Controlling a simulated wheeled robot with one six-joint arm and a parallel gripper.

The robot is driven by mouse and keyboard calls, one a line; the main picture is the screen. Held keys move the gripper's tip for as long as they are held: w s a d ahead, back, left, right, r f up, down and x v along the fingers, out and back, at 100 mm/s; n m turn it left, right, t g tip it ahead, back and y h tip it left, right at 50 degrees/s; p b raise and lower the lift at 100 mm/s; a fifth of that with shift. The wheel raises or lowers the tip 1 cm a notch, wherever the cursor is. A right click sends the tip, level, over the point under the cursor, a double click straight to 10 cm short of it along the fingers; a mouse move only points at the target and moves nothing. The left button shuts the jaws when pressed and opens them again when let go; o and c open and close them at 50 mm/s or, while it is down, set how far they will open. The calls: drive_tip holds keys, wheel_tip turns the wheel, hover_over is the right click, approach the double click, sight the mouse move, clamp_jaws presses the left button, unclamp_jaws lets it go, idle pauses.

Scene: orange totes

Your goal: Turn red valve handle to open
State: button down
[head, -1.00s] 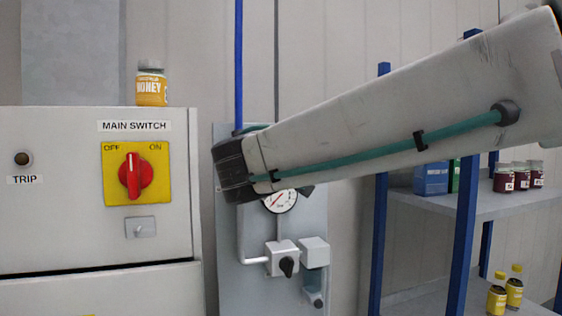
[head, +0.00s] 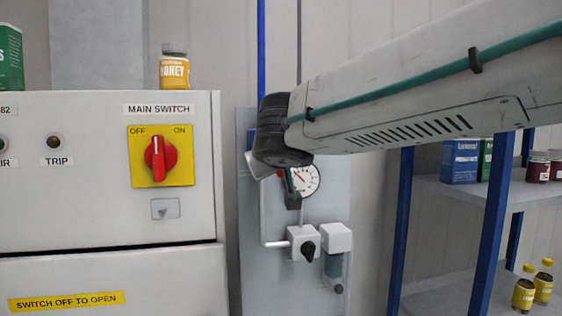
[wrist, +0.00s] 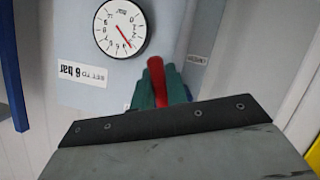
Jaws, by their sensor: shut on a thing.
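The red valve handle (wrist: 156,82) stands between the green fingers of my gripper (wrist: 160,88) in the wrist view, which sees the panel upside down. The fingers are shut on it. In the head view my gripper (head: 289,184) is at the grey panel (head: 262,300), just left of the round gauge (head: 305,180). Only a speck of red shows there; my wrist hides most of the handle. The gauge also shows in the wrist view (wrist: 120,28), with a red needle, above a "SET TO 6 bar" label (wrist: 82,72).
A cabinet (head: 60,220) with a red-and-yellow main switch (head: 160,157) stands left of the panel, a honey jar (head: 174,70) on top. Below the gauge are a small black knob (head: 308,249) and a filter bowl (head: 334,266). A blue-post shelf (head: 398,230) stands at right.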

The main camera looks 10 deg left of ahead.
drive_tip(key=shift+s+a+f+m+g+y, duration=0.2)
drive_tip(key=shift+a+m+y, duration=0.25)
drive_tip(key=shift+m, duration=0.35)
drive_tip(key=shift+s+a+f+m+g+y, duration=0.1)
drive_tip(key=shift+a+m+g+y, duration=0.25)
drive_tip(key=shift+m+y, duration=0.35)
drive_tip(key=c, duration=1.4)
unclamp_jaws()
drive_tip(key=shift+r, duration=0.1)
drive_tip(key=v, duration=0.7)
drive_tip(key=shift+s, duration=0.4)
drive_tip(key=shift+r, duration=0.1)
